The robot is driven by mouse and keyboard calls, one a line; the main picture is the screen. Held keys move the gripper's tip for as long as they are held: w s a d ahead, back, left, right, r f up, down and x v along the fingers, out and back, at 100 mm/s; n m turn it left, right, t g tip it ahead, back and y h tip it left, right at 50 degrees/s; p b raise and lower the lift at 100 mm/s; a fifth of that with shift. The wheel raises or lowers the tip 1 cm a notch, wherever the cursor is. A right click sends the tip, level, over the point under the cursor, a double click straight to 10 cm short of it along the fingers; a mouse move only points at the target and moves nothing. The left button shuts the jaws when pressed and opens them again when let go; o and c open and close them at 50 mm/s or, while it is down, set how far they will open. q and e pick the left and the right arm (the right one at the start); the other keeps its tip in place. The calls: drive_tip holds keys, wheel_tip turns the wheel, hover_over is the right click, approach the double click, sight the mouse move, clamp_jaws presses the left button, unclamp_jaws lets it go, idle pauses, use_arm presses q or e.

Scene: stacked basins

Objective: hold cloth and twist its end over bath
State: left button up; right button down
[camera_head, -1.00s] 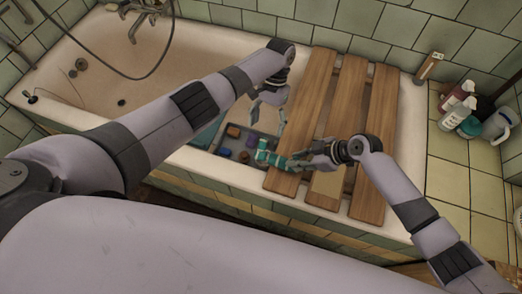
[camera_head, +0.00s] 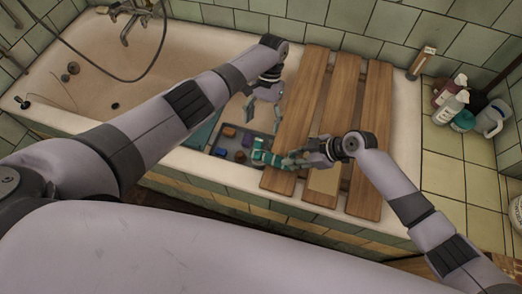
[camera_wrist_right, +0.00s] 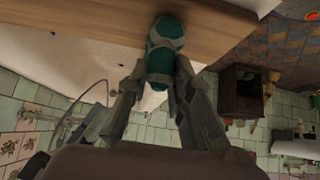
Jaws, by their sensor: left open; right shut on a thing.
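A teal cloth with pale bands (camera_head: 266,157) is rolled into a narrow strip at the front left of the slatted wooden board over the bath (camera_head: 205,48). My right gripper (camera_head: 298,159) is shut on its right part. In the right wrist view the cloth (camera_wrist_right: 163,48) sits between the two fingers, with wood behind it. The cloth's left end is free and lies next to a grey tray. My left gripper (camera_head: 263,108) is open and empty, above and behind the cloth's left end, left of the board.
The grey tray (camera_head: 222,153) holds several small coloured blocks. The wooden board (camera_head: 344,90) spans the bath's right side. Bottles (camera_head: 452,103) and a jug (camera_head: 491,118) stand on the tiled ledge at right. The bath's left part is largely clear.

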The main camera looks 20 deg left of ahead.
drive_tip(key=shift+s+f, duration=0.1)
drive_tip(key=shift+f, duration=0.1)
drive_tip(key=c, duration=1.3)
unclamp_jaws()
drive_tip(key=shift+r, duration=0.1)
drive_tip(key=shift+c, duration=0.2)
drive_tip(key=v, duration=1.2)
